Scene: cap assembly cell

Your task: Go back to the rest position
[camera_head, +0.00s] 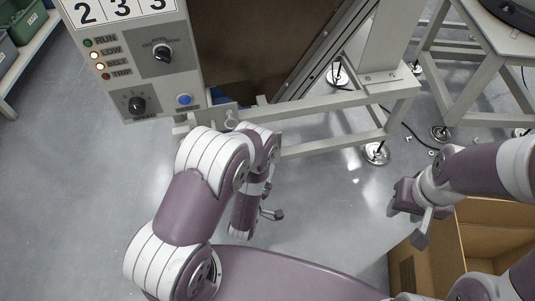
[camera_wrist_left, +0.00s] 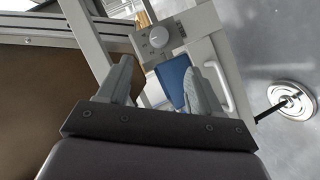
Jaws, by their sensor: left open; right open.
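My left gripper (camera_head: 273,201) hangs below its purple and white arm, in front of the machine frame. It is partly hidden by the arm's own links. In the left wrist view its two grey fingers (camera_wrist_left: 158,68) stand apart, with nothing seen held between them. A blue part (camera_wrist_left: 172,82) shows in the gap, seemingly beyond the fingers. My right gripper (camera_head: 406,224) is at the right, near the left edge of an open cardboard box (camera_head: 424,268). Its fingers are apart and it looks empty.
A machine with a control panel (camera_head: 121,68), knobs and lamps stands at the top, on a pale metal frame (camera_head: 335,140) with round feet. A grey table frame (camera_head: 480,50) stands at the upper right. Bins (camera_head: 25,22) sit at the upper left. The floor (camera_head: 75,190) at left is clear.

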